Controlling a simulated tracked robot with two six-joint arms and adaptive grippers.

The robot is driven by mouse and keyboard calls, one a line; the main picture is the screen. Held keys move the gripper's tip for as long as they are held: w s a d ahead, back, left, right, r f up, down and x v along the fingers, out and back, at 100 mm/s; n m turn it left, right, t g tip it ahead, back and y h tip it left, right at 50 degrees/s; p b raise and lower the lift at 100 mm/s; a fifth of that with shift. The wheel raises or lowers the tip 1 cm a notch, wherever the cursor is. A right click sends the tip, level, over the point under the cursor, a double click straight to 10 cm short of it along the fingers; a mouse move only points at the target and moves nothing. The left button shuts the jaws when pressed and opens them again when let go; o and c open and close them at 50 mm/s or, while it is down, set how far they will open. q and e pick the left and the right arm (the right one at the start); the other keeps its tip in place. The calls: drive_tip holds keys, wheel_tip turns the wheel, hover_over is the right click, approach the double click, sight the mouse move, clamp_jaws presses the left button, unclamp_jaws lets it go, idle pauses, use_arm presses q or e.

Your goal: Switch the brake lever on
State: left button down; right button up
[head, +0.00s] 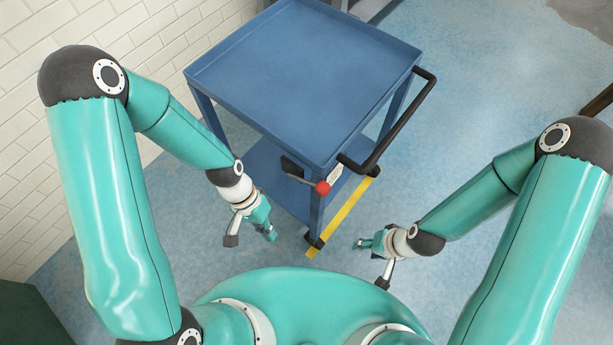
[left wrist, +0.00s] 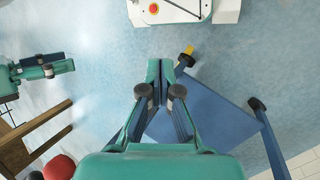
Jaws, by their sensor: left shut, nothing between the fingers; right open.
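The brake lever is a dark bar with a red knob (head: 322,188) at the near corner of a blue trolley (head: 300,75), just under its top tray. The lever's bar runs left from the knob. My left gripper (head: 272,236) is shut and empty, below and left of the red knob, apart from it. It also shows in the left wrist view (left wrist: 166,68), with its fingers together over the floor. My right gripper (head: 359,244) is open and empty, below and right of the knob, beyond the trolley's near leg.
A black push handle (head: 400,125) sticks out from the trolley's right side. A yellow stripe (head: 342,215) lies on the floor along that side. A white brick wall (head: 30,130) stands at the left. Blue floor (head: 480,90) is free at the right.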

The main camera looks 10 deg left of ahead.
use_arm(q)
drive_tip(key=w+r+m+t+b, duration=0.2)
drive_tip(key=w+r+m, duration=0.1)
drive_tip(key=w+r, duration=0.65)
wheel_tip(320, 180, up, 12)
drive_tip(key=m+t+b, duration=0.2)
drive_tip(key=t, duration=0.1)
hover_over(307, 182)
drive_tip(key=s+a, duration=0.1)
drive_tip(key=a, duration=0.4)
drive_tip(key=shift+f, duration=0.15)
drive_tip(key=s+x, duration=0.2)
drive_tip(key=x, duration=1.1)
drive_tip(key=shift+w+d+f+b, duration=0.25)
drive_tip(key=shift+w+f+b, duration=0.05)
drive_tip(key=shift+f+b, duration=0.15)
drive_tip(key=shift+y, duration=0.3)
